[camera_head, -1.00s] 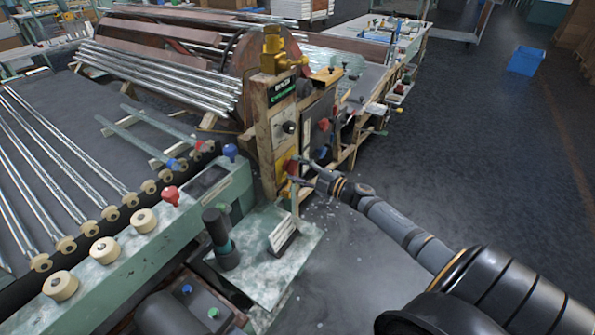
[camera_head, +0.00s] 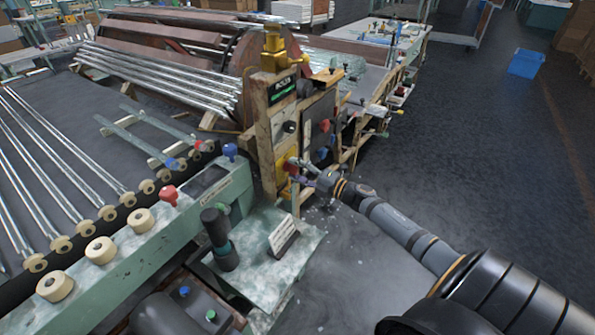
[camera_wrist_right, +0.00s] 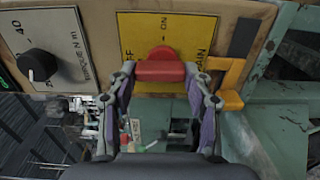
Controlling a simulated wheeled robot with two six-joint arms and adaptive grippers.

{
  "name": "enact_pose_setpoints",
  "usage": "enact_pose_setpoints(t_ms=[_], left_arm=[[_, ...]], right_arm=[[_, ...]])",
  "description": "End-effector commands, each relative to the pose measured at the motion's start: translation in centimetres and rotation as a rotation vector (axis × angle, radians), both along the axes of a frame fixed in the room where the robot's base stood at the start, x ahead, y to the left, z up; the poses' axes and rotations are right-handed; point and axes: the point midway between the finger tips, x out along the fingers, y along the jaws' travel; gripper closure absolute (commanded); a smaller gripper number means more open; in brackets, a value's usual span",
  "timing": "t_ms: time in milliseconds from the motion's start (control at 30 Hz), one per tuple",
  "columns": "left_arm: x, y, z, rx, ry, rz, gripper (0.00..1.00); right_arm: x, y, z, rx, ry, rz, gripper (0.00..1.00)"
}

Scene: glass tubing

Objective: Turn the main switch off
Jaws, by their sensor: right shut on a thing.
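The main switch is a red handle on a yellow plate on the control post. In the right wrist view the red handle (camera_wrist_right: 160,70) lies level between the fingers, with its round hub just above it. The yellow plate (camera_wrist_right: 182,50) bears the letters ON and parts of other words. In the head view the red switch (camera_head: 288,164) shows at the near end of the post, partly behind the fingers. My right gripper (camera_wrist_right: 160,73) is shut on the red handle, one finger at each end. It also shows in the head view (camera_head: 299,171). My left gripper is not in view.
A black torque knob (camera_wrist_right: 38,65) sits left of the yellow plate, and a yellow bracket (camera_wrist_right: 228,83) is close to the right finger. Below the post is a green machine plate (camera_head: 262,282) with a dark cylinder (camera_head: 219,240). The floor at the right is open.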

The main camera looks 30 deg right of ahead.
Motion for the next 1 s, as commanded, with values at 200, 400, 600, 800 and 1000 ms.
enact_pose_setpoints(t_ms=[200, 400, 600, 800, 1000], left_arm=[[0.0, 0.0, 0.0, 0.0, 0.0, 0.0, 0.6], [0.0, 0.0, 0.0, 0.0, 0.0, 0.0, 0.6], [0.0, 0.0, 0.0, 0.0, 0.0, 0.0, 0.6], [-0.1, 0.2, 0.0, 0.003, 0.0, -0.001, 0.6], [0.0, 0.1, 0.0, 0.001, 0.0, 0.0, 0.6]], right_arm=[[-0.1, 0.0, -0.2, -0.005, 0.001, 0.001, 0.81], [-0.1, 0.0, -0.1, -0.004, 0.001, 0.001, 0.29], [0.0, 0.0, -0.1, -0.002, 0.0, 0.001, 0.26], [-0.3, -0.1, -0.1, -0.002, 0.001, 0.001, 0.26], [-2.6, -1.0, -0.2, -0.005, 0.007, 0.003, 0.26]])
